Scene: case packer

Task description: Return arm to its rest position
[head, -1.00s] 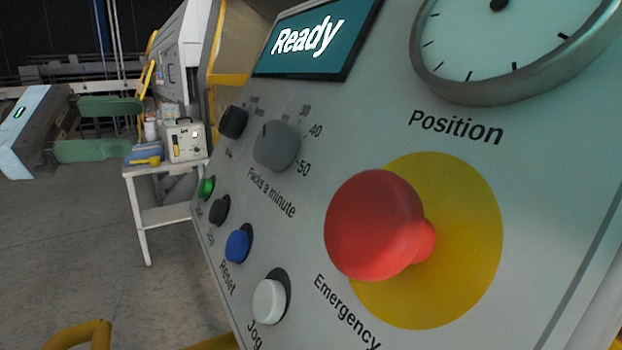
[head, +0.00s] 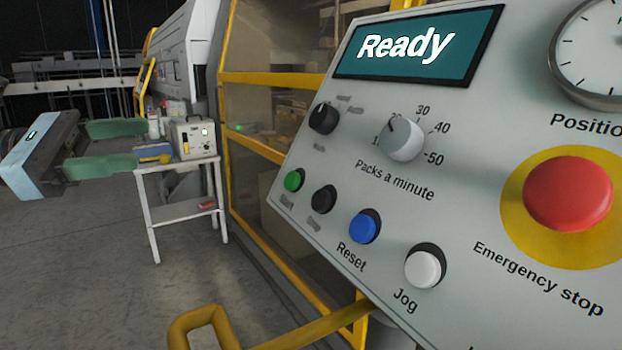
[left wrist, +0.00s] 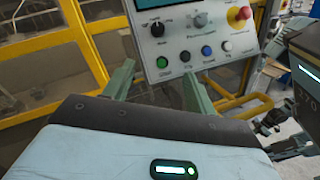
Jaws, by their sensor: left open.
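My left gripper (head: 142,145) shows at the left of the head view, with its two green fingers spread apart and nothing between them. In the left wrist view its fingers (left wrist: 158,88) also stand apart, with the control panel (left wrist: 190,62) beyond them. They look clear of the panel and its buttons. Part of what looks like my right arm and gripper (left wrist: 300,85) shows at the right edge of the left wrist view. Its jaws are not clear there.
The control panel (head: 345,180) fills the right, its screen reading "Ready", with knobs, several buttons and a red emergency stop (head: 568,193). A yellow rail (head: 205,318) stands low in front. A white table (head: 180,213) carries a boxy device (head: 192,138). Grey floor at left is open.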

